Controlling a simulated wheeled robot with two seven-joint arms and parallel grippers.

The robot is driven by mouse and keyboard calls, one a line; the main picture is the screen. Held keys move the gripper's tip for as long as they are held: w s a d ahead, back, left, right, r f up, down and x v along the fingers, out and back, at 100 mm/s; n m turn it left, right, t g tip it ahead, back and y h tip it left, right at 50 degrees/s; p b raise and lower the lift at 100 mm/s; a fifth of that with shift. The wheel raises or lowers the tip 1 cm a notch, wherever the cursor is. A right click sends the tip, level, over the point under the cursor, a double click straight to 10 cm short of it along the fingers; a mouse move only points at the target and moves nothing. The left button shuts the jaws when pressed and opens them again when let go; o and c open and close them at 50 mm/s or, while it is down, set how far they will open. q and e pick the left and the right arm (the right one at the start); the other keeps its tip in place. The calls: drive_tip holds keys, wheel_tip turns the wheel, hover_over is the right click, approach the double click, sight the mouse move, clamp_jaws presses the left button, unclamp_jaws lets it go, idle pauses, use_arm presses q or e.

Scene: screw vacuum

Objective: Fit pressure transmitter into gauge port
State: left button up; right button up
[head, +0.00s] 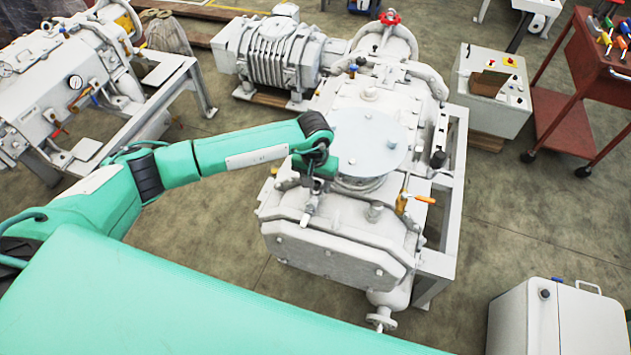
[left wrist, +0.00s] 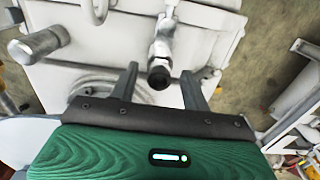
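A slim silver fitting (head: 308,213) stands on the near left side of the large white vacuum pump (head: 335,255). In the left wrist view the fitting (left wrist: 164,42) ends in a dark round tip (left wrist: 159,77) that lies in the picture between my two fingers. I cannot tell whether this is the pressure transmitter, the gauge port, or both joined. My left gripper (head: 312,183) is close above it. In the left wrist view the gripper (left wrist: 160,80) is open, with a gap on each side of the tip. My right gripper is not in view.
A round grey plate (head: 366,139) lies on top of the pump, close right of my left gripper. An orange-handled valve (head: 416,198) sits at the right. A control box (head: 492,88) and red cart (head: 573,85) stand behind. A white cabinet (head: 555,318) is front right.

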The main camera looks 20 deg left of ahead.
use_arm(q)
drive_tip(key=shift+r+p, duration=0.65)
drive_tip(key=shift+p, duration=0.25)
wheel_tip(320, 180, up, 12)
drive_tip(key=b, duration=0.5)
drive_tip(key=shift+b, duration=0.4)
